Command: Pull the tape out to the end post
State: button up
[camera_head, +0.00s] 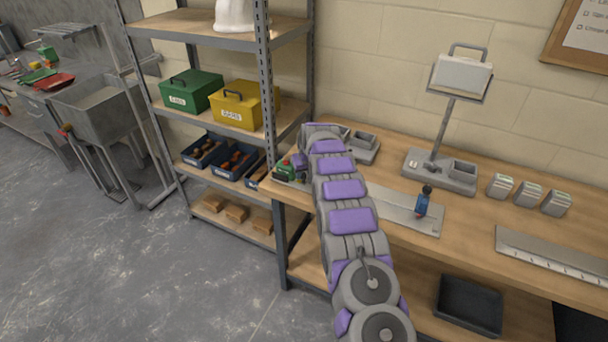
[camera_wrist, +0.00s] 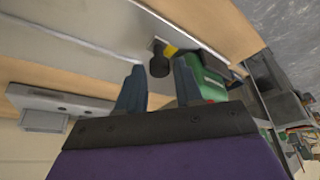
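The green tape measure (camera_head: 285,171) sits at the left end of a grey metal plate on the workbench, partly hidden by my arm. In the wrist view its green case (camera_wrist: 208,80) is beside the right finger, with a short yellow piece and a black round knob (camera_wrist: 158,66) at its side. My gripper (camera_wrist: 160,80) is open, its two fingers apart, with the knob showing between their tips. I cannot tell whether a finger touches the case or knob. A blue post (camera_head: 422,202) with a dark top stands upright near the plate's right end.
A grey stand with a raised box (camera_head: 462,75) is behind the plate. Several small stacked blocks (camera_head: 528,194) and a ruler-marked strip (camera_head: 560,257) lie to the right. A shelf rack (camera_head: 265,80) stands close on the left. The plate's middle is partly hidden by my arm.

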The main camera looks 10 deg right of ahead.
jog(key=shift+f, duration=0.3)
jog(key=shift+c, duration=0.2)
grip_shut()
